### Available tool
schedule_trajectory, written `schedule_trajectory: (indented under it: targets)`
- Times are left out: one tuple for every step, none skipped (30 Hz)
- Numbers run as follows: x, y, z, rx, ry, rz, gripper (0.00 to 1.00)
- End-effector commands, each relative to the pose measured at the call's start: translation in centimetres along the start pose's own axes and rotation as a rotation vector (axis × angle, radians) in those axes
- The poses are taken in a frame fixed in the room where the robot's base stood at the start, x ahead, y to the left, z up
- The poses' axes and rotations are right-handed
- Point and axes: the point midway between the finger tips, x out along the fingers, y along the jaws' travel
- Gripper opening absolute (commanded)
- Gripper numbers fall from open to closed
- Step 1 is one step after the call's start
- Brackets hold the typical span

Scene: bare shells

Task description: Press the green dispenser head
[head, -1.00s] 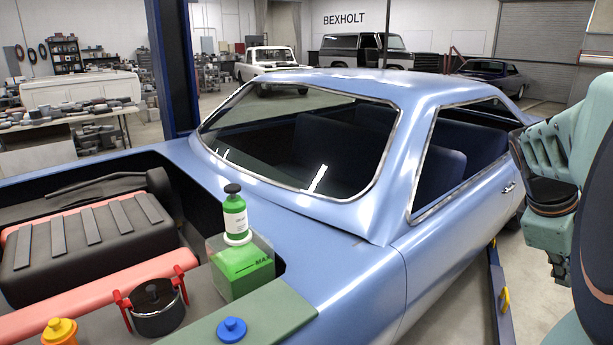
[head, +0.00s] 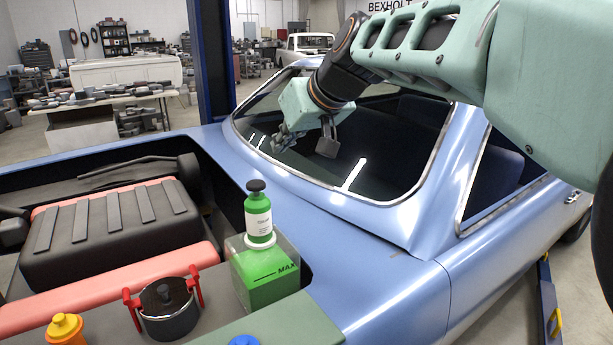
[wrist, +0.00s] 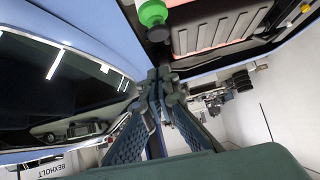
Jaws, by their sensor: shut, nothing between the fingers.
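The green dispenser (head: 258,217) is an upright green bottle with a pale label and a dark, flat head (head: 256,186). It stands on a white ring on top of a green box marked MAX (head: 266,280). My gripper (head: 280,138) is shut and empty. It is in front of the blue car's windscreen, above the bottle in the picture and clearly apart from it. The wrist view shows the shut fingers (wrist: 160,82) at the middle. There the green bottle (wrist: 152,12) with its dark head is at the top edge, partly cut off.
A black pot with red handles (head: 167,310), an orange-yellow bottle (head: 65,328) and a blue knob (head: 244,341) are left of or in front of the box. A black ribbed case (head: 110,235) lies behind. The blue car body (head: 400,285) fills the right.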

Motion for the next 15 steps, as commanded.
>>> schedule_trajectory:
  targets:
    - [0.0, 0.0, 0.0, 0.000, -0.001, 0.001, 0.00]
    - [0.0, 0.1, 0.0, 0.000, -0.001, 0.001, 0.00]
    - [0.0, 0.1, 0.1, 0.000, -0.001, 0.001, 0.00]
    - [0.1, 0.1, 0.1, 0.000, -0.001, 0.001, 0.00]
    - [0.1, 0.1, 0.1, 0.000, -0.002, 0.001, 0.00]
    - [0.3, 0.1, 0.1, 0.000, -0.003, 0.001, 0.00]
    - [0.6, 0.1, 0.1, 0.000, -0.004, 0.000, 0.00]
    - [0.9, 0.1, 0.1, 0.000, -0.004, 0.000, 0.00]
    - [1.3, 0.1, 0.1, 0.000, -0.004, 0.000, 0.00]
    - [1.8, 0.1, 0.1, 0.000, -0.004, 0.000, 0.00]
    - [2.3, 0.1, 0.1, 0.000, -0.006, -0.001, 0.00]
    - [3.0, 0.1, 0.1, 0.001, -0.006, -0.001, 0.00]
    - [3.6, 0.1, 0.1, 0.000, -0.006, -0.001, 0.00]
    - [4.3, 0.1, 0.1, 0.000, -0.007, -0.001, 0.00]
    - [5.1, 0.1, 0.1, -0.001, -0.007, -0.001, 0.00]
